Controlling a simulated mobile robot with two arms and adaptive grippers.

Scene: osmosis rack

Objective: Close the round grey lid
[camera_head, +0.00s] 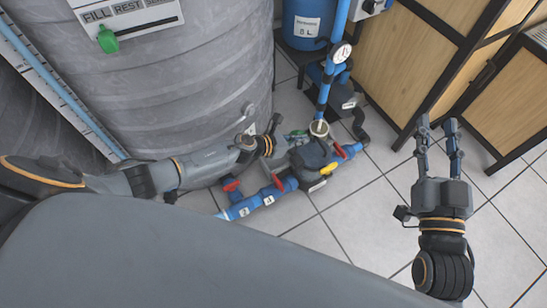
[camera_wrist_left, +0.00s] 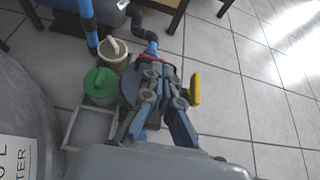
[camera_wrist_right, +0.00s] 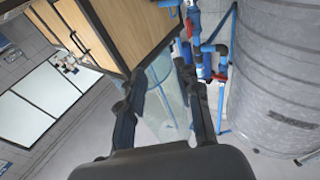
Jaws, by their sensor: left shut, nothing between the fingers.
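A dark grey rounded part (camera_head: 312,153), apparently the round grey lid, sits among the blue pipes beside the tank. It shows partly in the left wrist view (camera_wrist_left: 130,88), behind my fingers; whether it is open or closed is unclear. My left gripper (camera_wrist_left: 162,88) is shut and empty, over or against this part, beside a yellow handle (camera_wrist_left: 195,88). Contact cannot be told. In the head view my left gripper's fingers are hard to separate from the fittings. My right gripper (camera_head: 438,125) is open and empty above the floor at right, far from the pipes.
A white-rimmed cup (camera_head: 319,128) and a green round cap (camera_wrist_left: 100,82) stand close beside the grey part. Red handles (camera_head: 279,183) stick out from the pipes. The big grey tank (camera_head: 190,80) is at left, wooden cabinets (camera_head: 425,55) at right. Tiled floor (camera_head: 350,215) is clear between.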

